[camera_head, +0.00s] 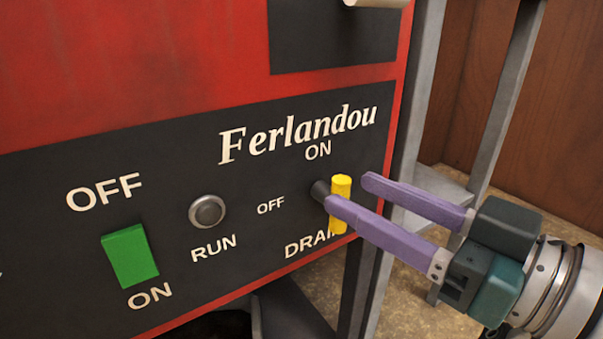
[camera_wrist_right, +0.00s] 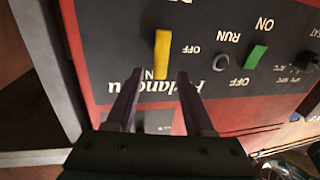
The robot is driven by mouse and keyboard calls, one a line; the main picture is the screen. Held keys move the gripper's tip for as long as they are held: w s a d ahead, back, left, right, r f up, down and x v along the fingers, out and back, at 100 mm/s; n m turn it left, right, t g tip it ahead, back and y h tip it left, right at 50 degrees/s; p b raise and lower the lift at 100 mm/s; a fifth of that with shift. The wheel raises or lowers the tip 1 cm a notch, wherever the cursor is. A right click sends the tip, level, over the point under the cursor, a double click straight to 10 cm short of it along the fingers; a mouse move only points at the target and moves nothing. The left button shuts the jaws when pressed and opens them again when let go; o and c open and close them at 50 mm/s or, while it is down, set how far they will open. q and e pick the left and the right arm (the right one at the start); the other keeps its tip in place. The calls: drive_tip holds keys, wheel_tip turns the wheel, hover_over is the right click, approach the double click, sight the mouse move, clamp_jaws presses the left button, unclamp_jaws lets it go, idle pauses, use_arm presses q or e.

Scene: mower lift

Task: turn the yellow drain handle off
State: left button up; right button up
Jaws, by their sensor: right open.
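The yellow drain handle (camera_head: 341,188) stands upright on a dark stem on the black control panel (camera_head: 60,240). The ON label is above it, the OFF label to its left and the partly covered DRAIN label below it. My right gripper (camera_head: 349,191) comes in from the right, open, with its purple fingers at the handle. The near finger covers part of the handle's middle. In the right wrist view the handle (camera_wrist_right: 162,50) lies ahead, in line with the gap between the fingertips (camera_wrist_right: 159,75); contact cannot be told. My left gripper is out of view.
On the panel's left are a green switch (camera_head: 130,256) and a round RUN button (camera_head: 207,211). A grey metal frame post (camera_head: 420,80) stands right beside the red machine, behind my fingers. Farther right are a brown wall and open floor.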

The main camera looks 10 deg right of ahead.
drive_tip(key=shift+w+a, duration=0.35)
drive_tip(key=shift+w, duration=0.25)
clamp_jaws()
